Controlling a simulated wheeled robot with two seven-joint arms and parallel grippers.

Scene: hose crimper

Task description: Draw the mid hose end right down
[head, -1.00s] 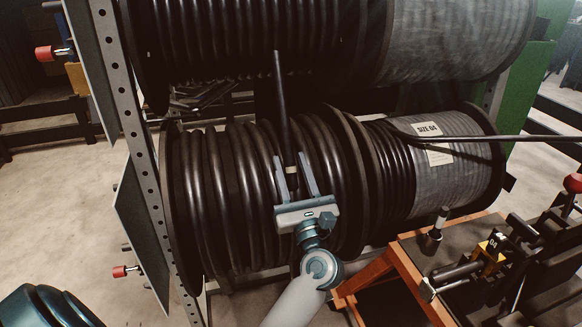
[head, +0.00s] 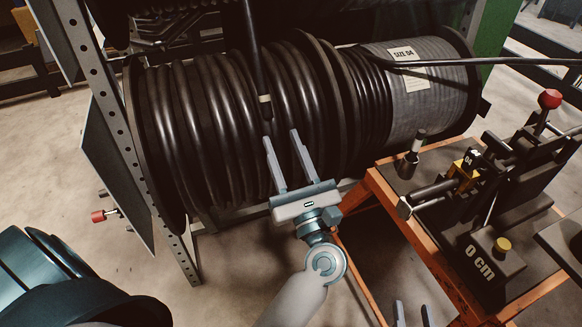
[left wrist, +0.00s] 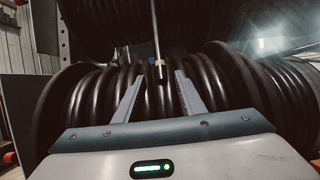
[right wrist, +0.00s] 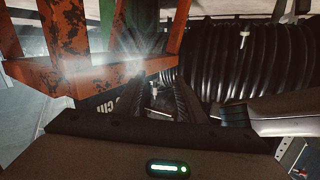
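The mid hose end (head: 265,100), a black hose with a pale band near its tip, hangs almost straight down in front of the middle reel (head: 205,130). It also shows in the left wrist view (left wrist: 158,64). My left gripper (head: 281,137) is open and empty. Its fingertips are just below the pale band, apart from the hose as far as I can tell. In the left wrist view, the hose end shows beyond and between the two open fingers. My right gripper (head: 411,312) shows at the bottom edge, its fingers apart and empty.
An orange-framed bench (head: 405,225) with the crimper (head: 510,165) and a "0 cm" block (head: 492,258) stands at the right. A grey reel labelled "SIZE 04" (head: 425,75) has a hose running off right. A perforated rack post (head: 110,130) stands left.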

